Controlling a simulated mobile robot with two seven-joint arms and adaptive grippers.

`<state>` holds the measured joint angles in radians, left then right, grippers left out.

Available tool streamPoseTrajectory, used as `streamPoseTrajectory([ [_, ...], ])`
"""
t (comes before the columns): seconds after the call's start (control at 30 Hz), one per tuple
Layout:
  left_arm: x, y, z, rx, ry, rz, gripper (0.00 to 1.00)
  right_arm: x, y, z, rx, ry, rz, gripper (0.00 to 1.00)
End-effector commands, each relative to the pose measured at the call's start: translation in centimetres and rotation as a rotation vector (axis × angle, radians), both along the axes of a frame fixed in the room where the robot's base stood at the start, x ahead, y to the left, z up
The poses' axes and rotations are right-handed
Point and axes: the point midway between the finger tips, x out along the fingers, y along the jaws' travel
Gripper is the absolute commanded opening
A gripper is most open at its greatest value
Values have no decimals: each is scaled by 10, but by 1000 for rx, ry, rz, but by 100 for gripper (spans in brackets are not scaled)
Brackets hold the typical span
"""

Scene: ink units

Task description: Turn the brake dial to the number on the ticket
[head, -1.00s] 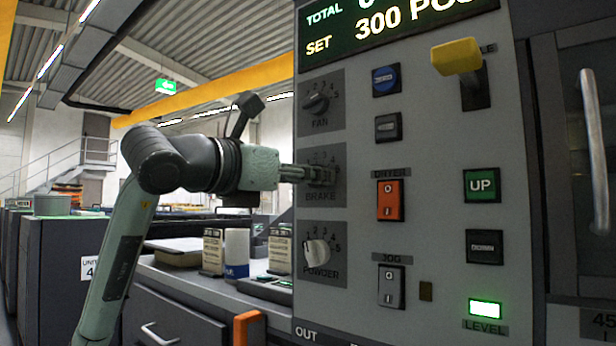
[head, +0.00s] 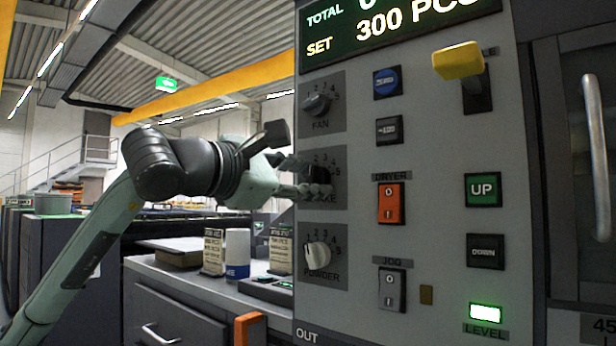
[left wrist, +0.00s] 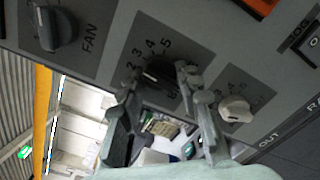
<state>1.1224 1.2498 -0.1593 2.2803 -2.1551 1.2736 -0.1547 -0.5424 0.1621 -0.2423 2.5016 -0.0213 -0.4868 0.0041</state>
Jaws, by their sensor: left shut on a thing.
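The brake dial (head: 320,174) is a dark knob on a grey plate numbered 2 to 5 where I can read it, between the fan and powder dials. My left gripper (head: 304,176) comes in from the left and is shut on the brake dial, one finger above and one below. In the left wrist view the dial (left wrist: 159,72) sits between the fingers (left wrist: 160,105). Its pointer is not clear enough to read. My right gripper is out of view.
The fan dial (head: 317,104) is above and the white powder dial (head: 317,255) below, both close to the gripper. A white-and-blue cylinder (head: 237,253) stands on the desk.

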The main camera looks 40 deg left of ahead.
Motion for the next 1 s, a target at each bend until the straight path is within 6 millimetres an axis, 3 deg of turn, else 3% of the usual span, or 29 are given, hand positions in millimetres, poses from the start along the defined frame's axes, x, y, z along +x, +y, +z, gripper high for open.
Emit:
streamPoseTrajectory([
  [0.3,0,0,0,136,-10,-1,5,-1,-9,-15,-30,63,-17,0],
  [0.87,0,0,0,167,-13,-1,5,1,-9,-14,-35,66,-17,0],
  [0.9,0,0,0,167,-13,-1,35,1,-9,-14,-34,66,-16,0],
  [1.0,0,0,0,167,-13,-1,47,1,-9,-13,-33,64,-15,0],
])
